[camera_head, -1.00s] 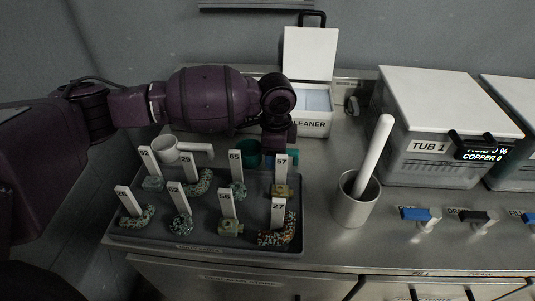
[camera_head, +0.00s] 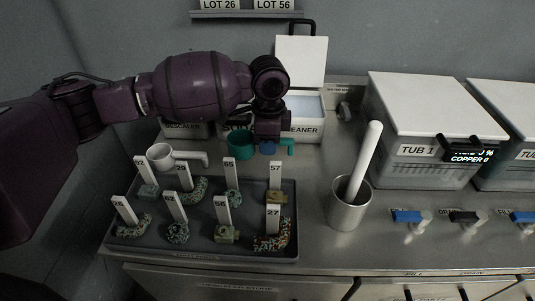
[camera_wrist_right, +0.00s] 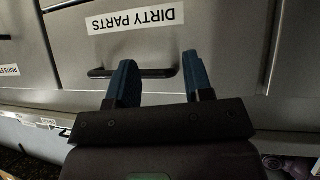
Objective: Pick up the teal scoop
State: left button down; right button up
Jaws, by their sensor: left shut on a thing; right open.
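The teal scoop (camera_head: 240,146) is in the head view, behind the back edge of the grey tray. Its handle points right and passes between the blue fingertips of my left gripper (camera_head: 268,147). That gripper comes down from above and is shut on the handle. The scoop appears raised off the counter, though its underside is hard to see. My right gripper (camera_wrist_right: 160,75) shows in the right wrist view, open and empty, in front of a drawer front labelled DIRTY PARTS (camera_wrist_right: 140,45).
A white scoop (camera_head: 166,158) is left of the teal one. The grey tray (camera_head: 205,252) holds several numbered parts. An open cleaner box (camera_head: 304,130) stands behind the gripper. A metal cup (camera_head: 347,212) with a white rod and TUB 1 (camera_head: 420,150) are to the right.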

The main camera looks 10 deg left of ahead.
pick_arm(q)
notch_tip(320, 180, up, 14)
jog(key=p, duration=0.1)
jog(key=shift+r+p, duration=0.25)
jog(key=shift+p, duration=0.15)
pick_arm(e)
notch_tip(320, 180, up, 2)
pick_arm(q)
jog(key=shift+r, duration=0.1)
